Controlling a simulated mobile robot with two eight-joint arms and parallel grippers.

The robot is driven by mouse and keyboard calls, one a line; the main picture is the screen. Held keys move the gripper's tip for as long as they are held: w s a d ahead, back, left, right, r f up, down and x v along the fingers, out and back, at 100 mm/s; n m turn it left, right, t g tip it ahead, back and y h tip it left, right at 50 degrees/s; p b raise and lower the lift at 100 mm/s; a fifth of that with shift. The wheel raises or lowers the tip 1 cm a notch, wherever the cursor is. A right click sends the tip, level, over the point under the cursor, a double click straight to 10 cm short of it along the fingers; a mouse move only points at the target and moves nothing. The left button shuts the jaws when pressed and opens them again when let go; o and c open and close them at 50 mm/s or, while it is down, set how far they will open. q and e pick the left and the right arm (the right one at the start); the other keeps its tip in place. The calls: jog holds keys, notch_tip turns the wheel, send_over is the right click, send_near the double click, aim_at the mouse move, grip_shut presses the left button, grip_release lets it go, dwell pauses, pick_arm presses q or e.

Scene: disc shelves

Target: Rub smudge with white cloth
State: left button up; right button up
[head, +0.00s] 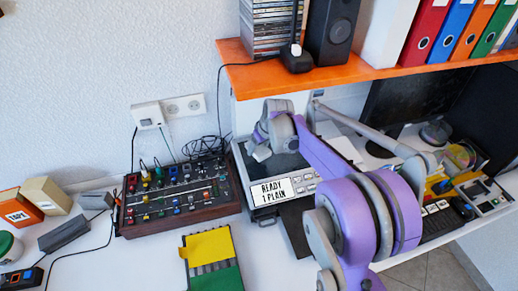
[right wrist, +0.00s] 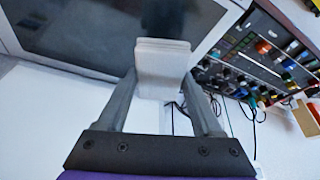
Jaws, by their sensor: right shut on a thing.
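My right gripper (head: 268,140) is over the dark glass top of the grey machine (head: 283,208) with the "READY 1 PLAIN" display (head: 270,191). In the right wrist view my right gripper (right wrist: 163,82) is shut on the folded white cloth (right wrist: 162,58), held between its two fingers. The cloth's far end lies in front of the dark glass panel (right wrist: 95,28) with its pale frame; I cannot tell whether it touches. I cannot make out a smudge; the cloth and arm hide part of the glass. My left gripper is not in view.
A mixer box with coloured knobs (head: 178,196) stands left of the machine. An orange shelf (head: 240,76) with a speaker (head: 331,30) and binders (head: 425,32) hangs above. A yellow and green folder (head: 211,262) lies in front. Cables run along the wall.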

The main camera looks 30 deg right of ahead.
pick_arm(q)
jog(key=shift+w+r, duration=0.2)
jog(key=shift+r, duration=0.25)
pick_arm(e)
jog(key=shift+r, duration=0.55)
jog(key=shift+r+p, duration=0.4)
jog(key=shift+r, duration=0.15)
jog(key=shift+r+p, duration=0.5)
jog(key=shift+r, duration=0.5)
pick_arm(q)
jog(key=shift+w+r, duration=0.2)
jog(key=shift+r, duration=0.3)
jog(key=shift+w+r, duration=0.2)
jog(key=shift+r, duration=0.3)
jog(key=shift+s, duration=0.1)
pick_arm(e)
jog(key=shift+s+f, duration=0.1)
